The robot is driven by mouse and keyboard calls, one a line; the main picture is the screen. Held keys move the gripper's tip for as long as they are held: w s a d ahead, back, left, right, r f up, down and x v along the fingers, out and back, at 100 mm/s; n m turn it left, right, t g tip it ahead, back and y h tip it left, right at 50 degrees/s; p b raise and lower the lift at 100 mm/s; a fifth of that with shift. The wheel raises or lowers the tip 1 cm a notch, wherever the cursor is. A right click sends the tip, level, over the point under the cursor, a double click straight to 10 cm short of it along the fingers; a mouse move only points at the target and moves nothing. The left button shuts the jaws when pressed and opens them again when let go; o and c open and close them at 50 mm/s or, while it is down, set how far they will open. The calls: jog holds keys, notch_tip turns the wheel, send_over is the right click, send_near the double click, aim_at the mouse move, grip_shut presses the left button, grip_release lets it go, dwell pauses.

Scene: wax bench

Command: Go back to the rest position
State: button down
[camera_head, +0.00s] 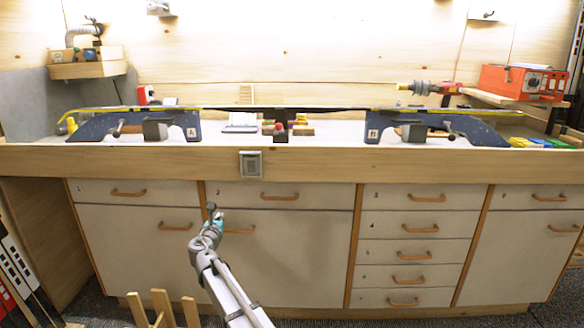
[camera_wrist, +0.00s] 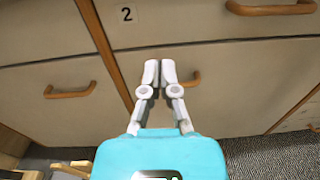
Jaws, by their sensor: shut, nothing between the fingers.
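My gripper (camera_head: 212,210) is in front of the cabinet below the bench top, near the left-middle drawers. In the wrist view my gripper (camera_wrist: 160,74) has its two pale fingers together at the tips, with nothing between them. Behind the fingers is a cabinet front with a wooden handle (camera_wrist: 190,80) and a drawer marked 2 (camera_wrist: 150,28). I cannot tell from the wrist view whether the fingers touch the handle; the head view shows my arm reaching up from the bottom of the picture.
The wooden bench (camera_head: 400,165) spans the picture, with several drawers below. A ski (camera_head: 300,108) lies across two dark blue supports (camera_head: 90,125) (camera_head: 440,126). A red box (camera_head: 520,80) stands at the right. A wooden stool or rack (camera_head: 160,305) stands at the lower left.

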jog(key=s+d+f+m+g+h, duration=0.2)
jog(key=d+f+m+g, duration=0.3)
jog(key=d, duration=0.6)
jog(key=s+d+f+m+g+h, duration=0.1)
jog(key=s+d+f+m+h, duration=0.1)
jog(key=d+m, duration=0.75)
jog(key=s+d+f+m+g+h, duration=0.25)
jog(key=d+f+m, duration=0.2)
jog(key=d, duration=0.85)
jog(key=s+d+f+m+g+y, duration=0.3)
jog(key=s+d+m+g, duration=0.2)
jog(key=s+d+m, duration=0.45)
jog(key=s+d+f+m+g+y, duration=0.35)
jog(key=s+m, duration=0.35)
jog(key=s, duration=0.6)
notch_tip(320, 180, up, 34)
jog(key=p, duration=3.4)
jog(key=shift+s+d+g, duration=0.3)
jog(key=shift+d+g, duration=0.05)
jog(key=shift+g, duration=0.05)
